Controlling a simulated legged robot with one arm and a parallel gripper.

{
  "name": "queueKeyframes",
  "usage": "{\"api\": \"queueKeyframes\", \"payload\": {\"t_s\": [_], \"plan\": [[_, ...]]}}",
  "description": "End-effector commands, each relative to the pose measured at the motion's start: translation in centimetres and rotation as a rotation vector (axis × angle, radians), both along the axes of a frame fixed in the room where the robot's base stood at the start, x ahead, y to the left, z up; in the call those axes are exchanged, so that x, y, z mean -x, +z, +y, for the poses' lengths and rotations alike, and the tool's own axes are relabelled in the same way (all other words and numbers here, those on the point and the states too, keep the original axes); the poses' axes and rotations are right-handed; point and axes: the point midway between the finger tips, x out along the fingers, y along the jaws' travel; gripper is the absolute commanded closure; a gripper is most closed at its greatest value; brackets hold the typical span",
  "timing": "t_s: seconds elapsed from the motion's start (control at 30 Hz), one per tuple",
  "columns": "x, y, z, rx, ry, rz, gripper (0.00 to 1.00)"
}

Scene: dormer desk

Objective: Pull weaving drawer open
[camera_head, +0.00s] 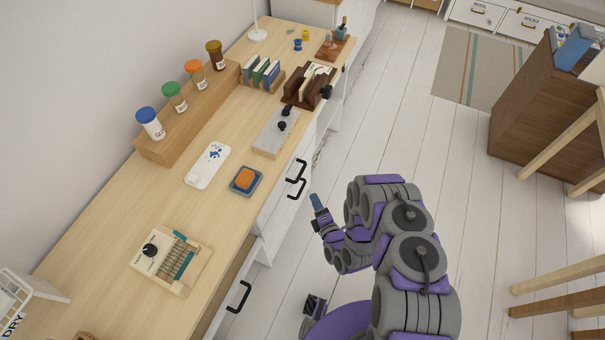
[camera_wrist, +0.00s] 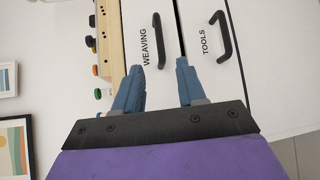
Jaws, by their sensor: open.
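The weaving drawer (camera_wrist: 139,15) has a white front, the label WEAVING and a black bar handle (camera_wrist: 158,40), seen turned sideways in the wrist view. My gripper (camera_wrist: 159,64) is open and empty, with its two blue fingers in front of the drawer faces. The weaving handle lies just ahead of the gap between the fingertips; I cannot tell whether they touch. In the head view my gripper (camera_head: 315,201) is in the air right of the desk's drawer fronts and handles. The drawer labels cannot be read in that view.
The tools drawer (camera_wrist: 208,75) with its own black handle (camera_wrist: 223,36) is beside the weaving drawer. The wooden desktop (camera_head: 105,215) holds jars, a small loom (camera_head: 168,262) and an orange block on a blue tray. The white plank floor (camera_head: 395,130) beside the desk is clear.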

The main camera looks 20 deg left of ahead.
Motion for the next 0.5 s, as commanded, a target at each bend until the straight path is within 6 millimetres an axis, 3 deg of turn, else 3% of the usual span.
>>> {"api": "queueKeyframes", "payload": {"t_s": [0.5], "plan": [[-7.1,-1.3,6.0,-0.007,0.001,-0.005,0.60]]}}
